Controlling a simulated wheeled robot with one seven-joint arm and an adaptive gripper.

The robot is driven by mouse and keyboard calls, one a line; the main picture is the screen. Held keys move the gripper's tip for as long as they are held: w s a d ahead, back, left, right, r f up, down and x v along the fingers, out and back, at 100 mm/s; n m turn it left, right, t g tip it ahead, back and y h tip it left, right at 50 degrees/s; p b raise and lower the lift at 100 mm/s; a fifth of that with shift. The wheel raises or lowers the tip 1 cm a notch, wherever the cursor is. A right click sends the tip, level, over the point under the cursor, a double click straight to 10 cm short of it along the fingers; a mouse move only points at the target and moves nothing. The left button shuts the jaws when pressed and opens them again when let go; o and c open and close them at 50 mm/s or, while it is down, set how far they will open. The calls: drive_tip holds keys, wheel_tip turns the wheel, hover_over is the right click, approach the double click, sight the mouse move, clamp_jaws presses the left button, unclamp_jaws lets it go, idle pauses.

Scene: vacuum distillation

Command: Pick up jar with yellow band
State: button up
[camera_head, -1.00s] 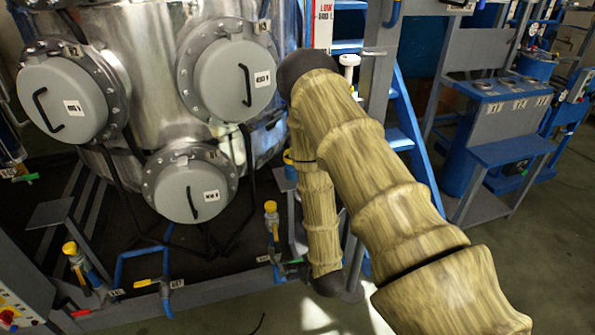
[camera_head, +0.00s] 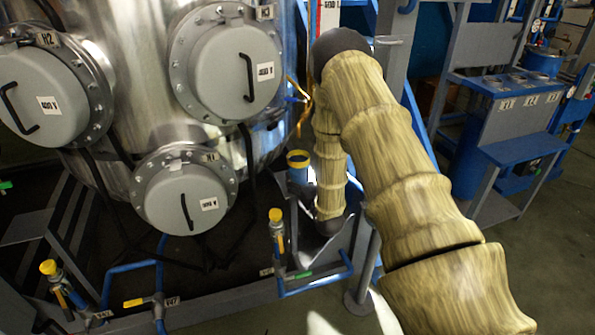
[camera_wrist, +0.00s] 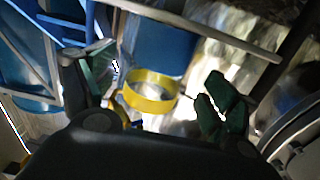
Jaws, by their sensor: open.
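The jar with the yellow band (camera_head: 298,162) stands beside the metal vessel, just left of my arm in the head view. It is blue with a yellow ring at its top. In the wrist view, the yellow band (camera_wrist: 152,92) shows with the blue body (camera_wrist: 160,45) beyond it. My gripper (camera_wrist: 155,98) is open and empty. Its dark green fingers are spread left and right of the band, with a gap visible on the right side. I cannot tell how far the fingertips are from the jar. My gripper is not distinguishable in the head view.
The large metal vessel (camera_head: 135,110) with grey round covers fills the left. Yellow-capped valves (camera_head: 276,215) and blue pipes (camera_head: 318,285) stand low in front. A grey rail (camera_wrist: 205,30) crosses the wrist view near the jar. A blue workstation (camera_head: 520,148) stands at right; floor beyond it is clear.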

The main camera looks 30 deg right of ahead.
drive_tip(key=shift+x, duration=2.75)
drive_tip(key=shift+f, duration=0.15)
drive_tip(key=shift+c, duration=0.2)
drive_tip(key=c, duration=1.4)
